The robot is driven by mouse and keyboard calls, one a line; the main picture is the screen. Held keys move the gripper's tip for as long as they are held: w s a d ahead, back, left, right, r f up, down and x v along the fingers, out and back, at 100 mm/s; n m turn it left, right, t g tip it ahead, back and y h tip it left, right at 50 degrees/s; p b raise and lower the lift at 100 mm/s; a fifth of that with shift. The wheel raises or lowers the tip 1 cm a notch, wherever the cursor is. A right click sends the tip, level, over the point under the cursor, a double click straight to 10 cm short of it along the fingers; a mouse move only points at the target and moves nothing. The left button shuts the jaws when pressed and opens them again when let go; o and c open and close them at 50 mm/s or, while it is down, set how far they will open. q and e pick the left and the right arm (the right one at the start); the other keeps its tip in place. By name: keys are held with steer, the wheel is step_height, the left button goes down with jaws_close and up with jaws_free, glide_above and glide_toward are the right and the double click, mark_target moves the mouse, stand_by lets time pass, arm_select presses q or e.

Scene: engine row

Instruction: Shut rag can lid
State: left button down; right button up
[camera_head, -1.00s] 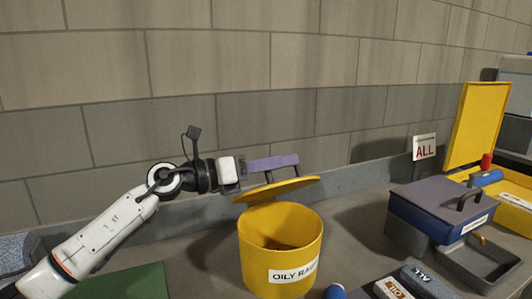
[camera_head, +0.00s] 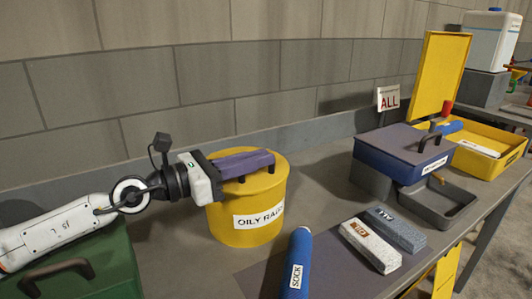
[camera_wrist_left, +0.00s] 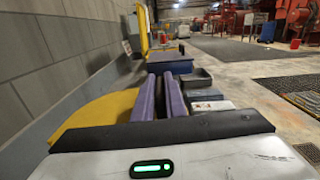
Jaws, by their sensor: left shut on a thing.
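The yellow rag can (camera_head: 245,220), labelled "OILY RAGS", stands on the bench. Its yellow lid (camera_head: 268,182) lies flat across the top, with no gap that I can see in the head view. My left gripper (camera_head: 245,163) comes in from the left, with its purple fingers over the lid. It is shut on the lid's dark handle (camera_head: 271,169), which the fingers mostly hide. In the left wrist view the lid (camera_wrist_left: 95,115) shows beside the purple fingers (camera_wrist_left: 161,98). My right gripper is not in view.
A green case (camera_head: 85,270) is at the front left. A blue sock roll (camera_head: 297,265) lies in front of the can. Two labelled blocks (camera_head: 370,247) and a blue box (camera_head: 400,155) are to the right. A yellow open-lidded bin (camera_head: 500,165) is farther right. A wall runs behind.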

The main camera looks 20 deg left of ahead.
arm_select(q)
steer(key=shift+s+d+f, duration=0.15)
steer(key=shift+d+f, duration=0.05)
steer(key=shift+f, duration=0.25)
steer(key=c, duration=1.9)
jaws_free()
steer(key=shift+o, duration=0.4)
steer(key=shift+a+r, duration=0.1)
